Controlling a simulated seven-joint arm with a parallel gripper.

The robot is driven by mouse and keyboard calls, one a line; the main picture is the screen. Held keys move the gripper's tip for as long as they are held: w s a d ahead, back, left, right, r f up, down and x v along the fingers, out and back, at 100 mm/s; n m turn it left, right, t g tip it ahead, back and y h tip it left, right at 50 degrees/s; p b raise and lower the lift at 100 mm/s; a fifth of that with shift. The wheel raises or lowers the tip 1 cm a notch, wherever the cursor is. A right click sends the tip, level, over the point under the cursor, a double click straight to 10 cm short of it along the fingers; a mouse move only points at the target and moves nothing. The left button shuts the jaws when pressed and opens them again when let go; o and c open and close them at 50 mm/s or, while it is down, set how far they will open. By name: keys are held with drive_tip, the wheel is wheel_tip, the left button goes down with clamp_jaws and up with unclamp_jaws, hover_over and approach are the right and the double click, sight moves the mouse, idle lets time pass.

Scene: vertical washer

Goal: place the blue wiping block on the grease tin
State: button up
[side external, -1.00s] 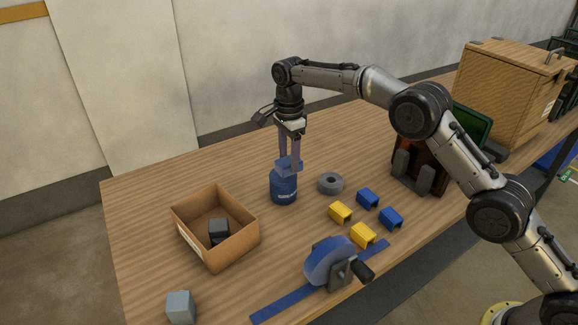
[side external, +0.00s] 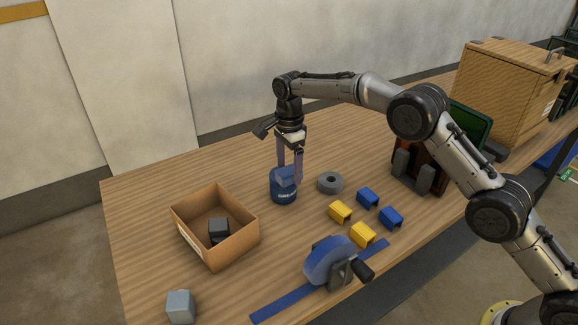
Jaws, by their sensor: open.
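The blue wiping block (side external: 287,176) rests on top of the dark blue grease tin (side external: 284,193), which stands upright on the table with pale lettering on its side. My gripper (side external: 289,175) is above the tin, pointing down. Its two fingers are spread apart, one on each side of the block, and they are open. The fingers partly cover the block and the tin's top, so the block's exact seat on the lid is hard to see.
An open cardboard box (side external: 215,235) with a dark block inside stands left of the tin. A grey ring (side external: 330,183), several yellow and blue brackets (side external: 341,212), and a blue wheel device (side external: 330,262) lie right and in front. A grey cube (side external: 180,306) sits at the front left.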

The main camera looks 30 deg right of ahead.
sight(289, 170)
wheel_tip(289, 170, up, 12)
idle(0.7)
drive_tip(key=shift+r, duration=0.2)
drive_tip(key=s+d+r+n+t, duration=0.1)
drive_tip(key=s+d+r+n, duration=0.1)
drive_tip(key=s+r, duration=0.3)
drive_tip(key=s+d+r+n+t, duration=0.1)
drive_tip(key=s+d+r+n, duration=0.15)
drive_tip(key=r, duration=0.45)
drive_tip(key=s+d+r+n+t, duration=0.1)
drive_tip(key=s+d+r+n, duration=0.1)
drive_tip(key=s, duration=0.4)
drive_tip(key=s+d+r+n, duration=0.2)
drive_tip(key=s+n, duration=0.1)
drive_tip(key=s, duration=0.2)
drive_tip(key=s+d+f+n+t, duration=0.1)
drive_tip(key=s+f+n, duration=0.3)
drive_tip(key=s, duration=0.8)
drive_tip(key=s+d+f+n+t, duration=0.1)
drive_tip(key=s+d+f+n, duration=0.2)
drive_tip(key=s+f, duration=0.5)
drive_tip(key=s+n, duration=0.1)
drive_tip(key=s, duration=0.4)
drive_tip(key=shift+f+t, duration=0.15)
drive_tip(key=shift+t, duration=0.15)
